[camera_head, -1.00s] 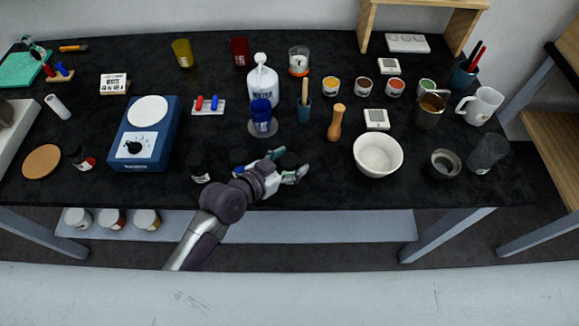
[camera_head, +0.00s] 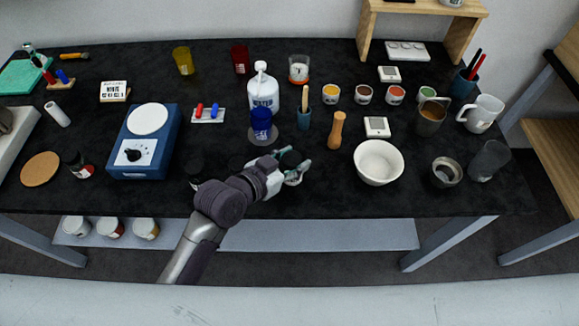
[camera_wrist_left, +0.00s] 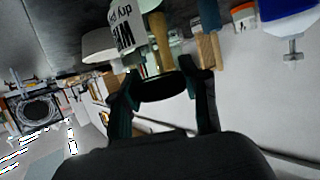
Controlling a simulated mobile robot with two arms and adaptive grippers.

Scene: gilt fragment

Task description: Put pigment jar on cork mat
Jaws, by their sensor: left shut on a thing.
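My left gripper (camera_head: 292,172) is shut on a dark-lidded jar (camera_head: 291,159) near the table's front edge. In the left wrist view the jar's black lid (camera_wrist_left: 160,88) sits between the two fingers (camera_wrist_left: 163,95); most of its body is hidden in the head view. The round cork mat (camera_head: 40,169) lies bare at the far left of the table, well away from the gripper. Another dark-lidded jar (camera_head: 79,165) with a red mark stands just right of the mat. My right gripper is not in view.
A blue stirrer plate (camera_head: 143,142) stands between the held jar and the mat. A white bowl (camera_head: 378,162) stands to the right.

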